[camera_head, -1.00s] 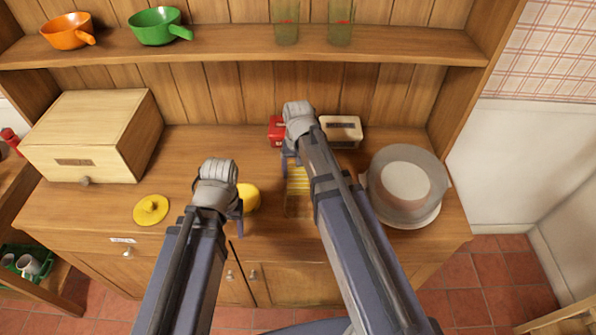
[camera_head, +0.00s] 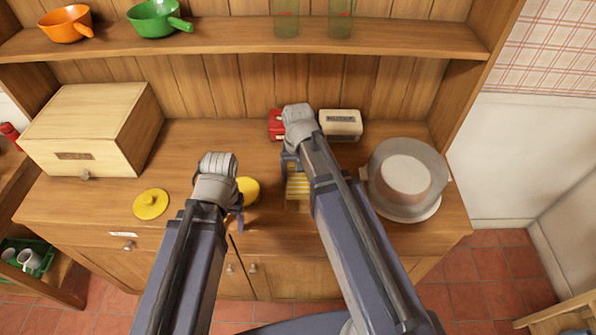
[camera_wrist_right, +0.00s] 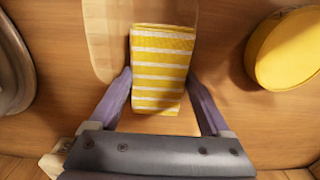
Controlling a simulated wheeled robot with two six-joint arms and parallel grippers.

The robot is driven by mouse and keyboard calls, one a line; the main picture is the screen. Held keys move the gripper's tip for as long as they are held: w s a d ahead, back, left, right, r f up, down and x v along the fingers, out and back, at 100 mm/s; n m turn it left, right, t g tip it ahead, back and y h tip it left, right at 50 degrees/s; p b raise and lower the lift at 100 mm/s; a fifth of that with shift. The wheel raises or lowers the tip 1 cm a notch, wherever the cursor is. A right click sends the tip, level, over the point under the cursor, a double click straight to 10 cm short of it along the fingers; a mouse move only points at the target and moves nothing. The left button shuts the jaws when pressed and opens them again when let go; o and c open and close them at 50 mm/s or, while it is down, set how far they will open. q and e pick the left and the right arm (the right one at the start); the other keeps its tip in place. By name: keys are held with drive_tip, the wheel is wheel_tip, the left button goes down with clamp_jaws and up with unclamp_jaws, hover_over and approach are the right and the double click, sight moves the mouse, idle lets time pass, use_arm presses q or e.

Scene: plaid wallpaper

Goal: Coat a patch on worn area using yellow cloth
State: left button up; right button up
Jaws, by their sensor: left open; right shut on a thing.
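The yellow cloth with white stripes (camera_head: 298,187) is at the middle of the wooden counter. My right gripper (camera_head: 289,170) is shut on it. In the right wrist view the cloth (camera_wrist_right: 162,62) lies between the two fingers of my right gripper (camera_wrist_right: 160,78), over a pale wooden board or patch (camera_wrist_right: 106,38). I cannot tell whether this pale piece is the worn area, or whether the cloth touches it. My left gripper (camera_head: 238,208) is open beside a round yellow thing (camera_head: 249,188), which it partly hides; I see nothing in its jaws.
A yellow lid (camera_head: 151,204) lies on the left of the counter, before a wooden box (camera_head: 85,130). A red item (camera_head: 275,124) and a cream item (camera_head: 341,124) stand at the back. A grey pot (camera_head: 380,170) stands right. A shelf (camera_head: 230,47) runs above.

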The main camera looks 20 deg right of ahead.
sight(308, 187)
drive_tip(key=shift+s+a+f, duration=0.1)
drive_tip(key=shift+s+a, duration=0.15)
drive_tip(key=shift+s, duration=0.6)
drive_tip(key=shift+s+a, duration=0.2)
drive_tip(key=shift+s, duration=0.6)
drive_tip(key=shift+s+a+f, duration=0.1)
drive_tip(key=shift+s+a, duration=0.15)
drive_tip(key=shift+s, duration=0.65)
drive_tip(key=shift+s+a, duration=0.25)
drive_tip(key=shift+s, duration=0.6)
drive_tip(key=shift+s+d, duration=0.15)
drive_tip(key=shift+d, duration=0.55)
drive_tip(key=shift+s+d, duration=0.15)
drive_tip(key=shift+d, duration=0.55)
drive_tip(key=shift+w+d, duration=0.25)
drive_tip(key=shift+w, duration=0.6)
drive_tip(key=shift+w+d, duration=0.25)
drive_tip(key=shift+w, duration=0.6)
drive_tip(key=shift+w, duration=0.1)
